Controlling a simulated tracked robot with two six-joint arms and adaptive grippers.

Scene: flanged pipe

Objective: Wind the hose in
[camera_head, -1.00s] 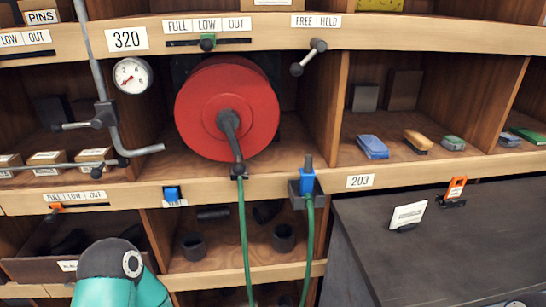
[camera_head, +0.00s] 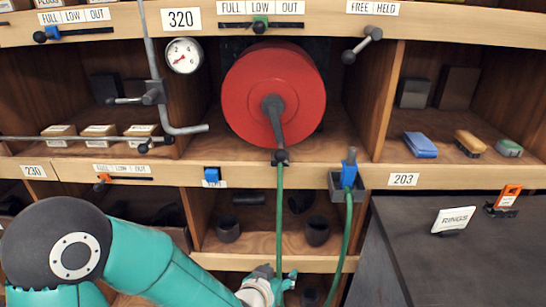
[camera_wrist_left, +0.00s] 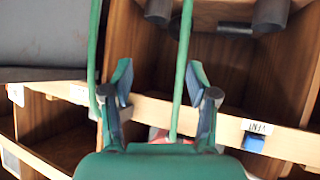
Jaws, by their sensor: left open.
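The red hose reel (camera_head: 275,82) sits in the middle bay, with a dark crank (camera_head: 274,115) on its front pointing down. The green hose (camera_head: 280,215) hangs from a dark guide at the shelf edge below the reel. Another green length (camera_head: 348,225) hangs from the blue-topped nozzle (camera_head: 348,170) in a grey holder. My left gripper (camera_head: 275,287) is low in front of the hanging hose. In the left wrist view my left gripper (camera_wrist_left: 160,85) is open, with the hose (camera_wrist_left: 182,65) between its fingers, closer to the right one. My right gripper is not in view.
A lever (camera_head: 361,46) stands under the FREE/HELD label, its lower knob left. A gauge (camera_head: 184,55) and a grey bent rod (camera_head: 158,95) stand left of the reel. Cups (camera_head: 228,229) sit in the lower shelf. A dark bench top (camera_head: 450,250) lies right.

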